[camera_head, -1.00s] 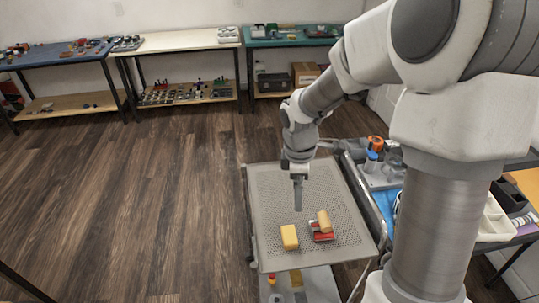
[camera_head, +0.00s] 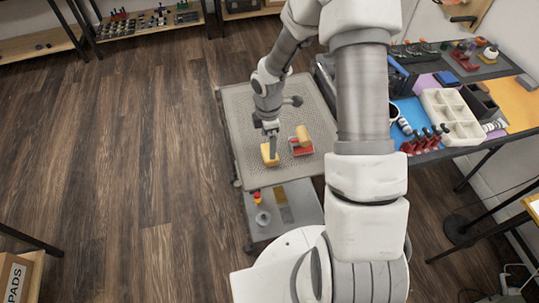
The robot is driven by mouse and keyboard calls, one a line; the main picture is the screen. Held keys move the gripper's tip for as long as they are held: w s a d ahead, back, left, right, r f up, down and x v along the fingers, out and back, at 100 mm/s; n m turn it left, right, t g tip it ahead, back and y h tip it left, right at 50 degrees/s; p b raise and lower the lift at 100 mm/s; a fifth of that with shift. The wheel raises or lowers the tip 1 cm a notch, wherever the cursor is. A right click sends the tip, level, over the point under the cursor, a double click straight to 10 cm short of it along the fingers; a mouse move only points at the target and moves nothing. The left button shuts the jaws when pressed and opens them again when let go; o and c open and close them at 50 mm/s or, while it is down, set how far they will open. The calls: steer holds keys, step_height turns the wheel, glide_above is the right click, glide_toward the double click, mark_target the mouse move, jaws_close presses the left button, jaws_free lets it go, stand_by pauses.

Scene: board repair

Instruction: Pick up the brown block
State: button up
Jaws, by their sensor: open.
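A tan-brown block (camera_head: 303,136) rests on a red item (camera_head: 302,150) on the perforated grey cart top (camera_head: 238,108). A yellow block (camera_head: 268,155) lies to its left on the same surface. My gripper (camera_head: 273,150) points down over the yellow block, to the left of the tan-brown block, and hides part of the yellow block. It is open. I cannot tell whether its fingers touch the yellow block.
The cart's lower shelf (camera_head: 298,207) holds a few small items. A workbench at the right carries a white compartment tray (camera_head: 452,117), red-handled tools and a blue mat. The wooden floor (camera_head: 140,150) at the left is clear.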

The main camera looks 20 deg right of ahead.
mark_target(264, 148)
steer(key=shift+d+f, duration=0.15)
steer(key=shift+f, duration=3)
steer(key=c, duration=1)
steer(key=shift+c, duration=0.2)
steer(key=shift+w+r, duration=0.1)
steer(key=shift+r, duration=0.05)
